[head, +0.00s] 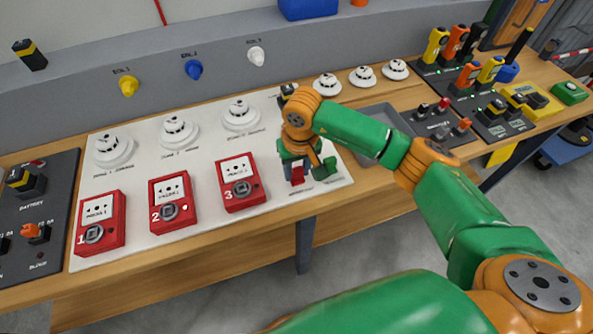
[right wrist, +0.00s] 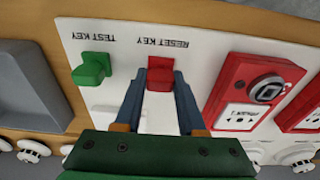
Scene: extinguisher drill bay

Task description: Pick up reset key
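The reset key (head: 297,177) is a small red block-shaped key on the right end of the white panel. In the right wrist view, the reset key (right wrist: 160,74) stands below its upside-down RESET KEY label. My right gripper (head: 304,168) is over it, pointing down. In the right wrist view, the right gripper (right wrist: 161,80) is open, with one finger on each side of the red key. I cannot tell whether the fingers touch it. The green test key (right wrist: 92,68) stands beside it, outside the fingers. My left gripper is not in view.
Red call points, such as the one numbered 3 (head: 240,183), stand left of the keys on the white panel (head: 140,215). A grey tray (head: 378,118) lies to the right, partly behind my arm. Torches and radios crowd the bench's right end.

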